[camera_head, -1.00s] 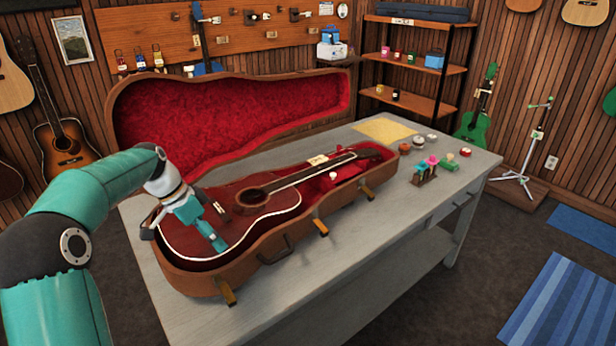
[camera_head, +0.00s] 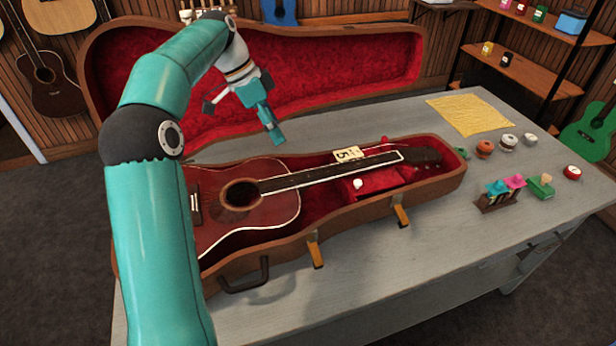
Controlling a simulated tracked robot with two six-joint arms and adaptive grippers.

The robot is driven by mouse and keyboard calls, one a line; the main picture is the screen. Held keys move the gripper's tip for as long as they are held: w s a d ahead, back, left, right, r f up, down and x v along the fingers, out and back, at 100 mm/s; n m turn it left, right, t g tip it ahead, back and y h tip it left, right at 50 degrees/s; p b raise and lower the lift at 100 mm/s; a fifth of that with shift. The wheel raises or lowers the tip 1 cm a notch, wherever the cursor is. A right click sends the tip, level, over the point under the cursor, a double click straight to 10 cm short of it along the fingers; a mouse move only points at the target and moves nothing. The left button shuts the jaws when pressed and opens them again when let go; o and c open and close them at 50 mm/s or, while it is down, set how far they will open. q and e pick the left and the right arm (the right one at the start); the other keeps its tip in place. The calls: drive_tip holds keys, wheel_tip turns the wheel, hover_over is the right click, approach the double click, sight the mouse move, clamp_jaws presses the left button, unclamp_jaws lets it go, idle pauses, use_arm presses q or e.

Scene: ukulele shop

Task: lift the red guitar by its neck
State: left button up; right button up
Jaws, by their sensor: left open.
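The red guitar (camera_head: 222,222) lies face up in the open brown case (camera_head: 290,250), on the red lining. Its dark neck (camera_head: 330,172) points right and slightly away, and the headstock (camera_head: 420,155) is at the case's narrow end. My left arm hides part of the body's left end. My left gripper (camera_head: 243,122) is open and empty. In the picture it shows above the guitar, up and left of the neck, in front of the red-lined lid (camera_head: 330,75). It is apart from the guitar. My right gripper is not in view.
The case lies on a grey table (camera_head: 370,275). A numbered tag (camera_head: 347,154) is beside the neck. A yellow cloth (camera_head: 470,114), small round tins (camera_head: 484,148) and a little rack (camera_head: 500,195) are at the right. The table front is clear.

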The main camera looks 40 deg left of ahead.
use_arm(q)
drive_tip(key=w+d+f, duration=0.1)
approach(307, 176)
drive_tip(key=x, duration=0.4)
drive_tip(key=shift+d+f, duration=0.3)
drive_tip(key=shift+f, duration=0.05)
drive_tip(key=shift+w+d+f, duration=0.1)
drive_tip(key=shift+d+f, duration=0.1)
drive_tip(key=shift+f, duration=0.4)
drive_tip(key=shift+p+x, duration=0.65)
drive_tip(key=shift+x, duration=1.7)
drive_tip(key=shift+a, duration=0.1)
clamp_jaws()
drive_tip(key=shift+w+r, duration=0.1)
